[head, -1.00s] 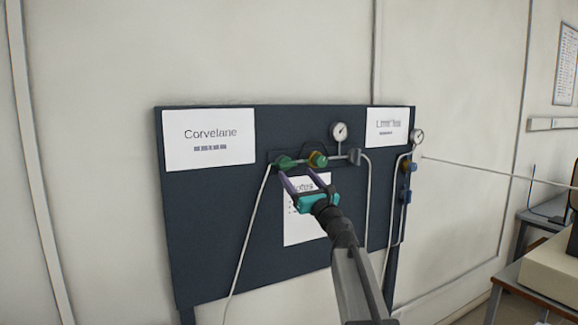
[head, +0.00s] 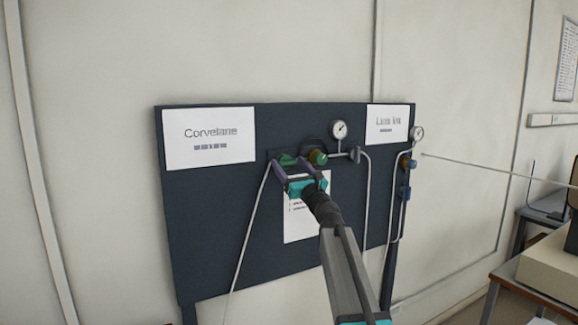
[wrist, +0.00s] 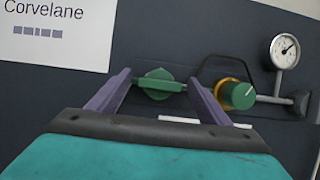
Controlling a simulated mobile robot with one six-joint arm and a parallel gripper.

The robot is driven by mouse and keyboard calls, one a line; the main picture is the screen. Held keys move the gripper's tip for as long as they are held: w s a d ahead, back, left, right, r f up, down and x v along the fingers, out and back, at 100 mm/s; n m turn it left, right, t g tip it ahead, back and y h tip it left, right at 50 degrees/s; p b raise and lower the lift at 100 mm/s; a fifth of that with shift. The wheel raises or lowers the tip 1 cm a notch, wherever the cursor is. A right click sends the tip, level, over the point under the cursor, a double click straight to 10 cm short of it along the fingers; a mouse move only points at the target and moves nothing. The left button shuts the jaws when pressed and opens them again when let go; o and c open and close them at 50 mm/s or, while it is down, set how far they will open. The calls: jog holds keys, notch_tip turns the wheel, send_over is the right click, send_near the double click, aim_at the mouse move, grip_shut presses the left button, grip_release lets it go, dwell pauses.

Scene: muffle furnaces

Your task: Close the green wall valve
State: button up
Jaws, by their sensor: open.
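The green wall valve (head: 288,160) is mounted on the dark panel, below and right of the Corvelane sign. In the wrist view its green winged handle (wrist: 158,84) lies roughly level across the pipe. My gripper (head: 289,163) is open in front of it. How far the fingertips reach in depth is hard to tell.
A green-and-gold regulator knob (wrist: 238,95) sits just right of the right finger. A pressure gauge (head: 339,131) stands above and right. A second gauge (head: 417,134) and blue valve (head: 409,164) are at the panel's right edge. Thin pipes (head: 367,215) run down the panel.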

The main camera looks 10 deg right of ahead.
jog(key=c, duration=1)
jog(key=shift+a, duration=0.1)
jog(key=shift+c, duration=0.2)
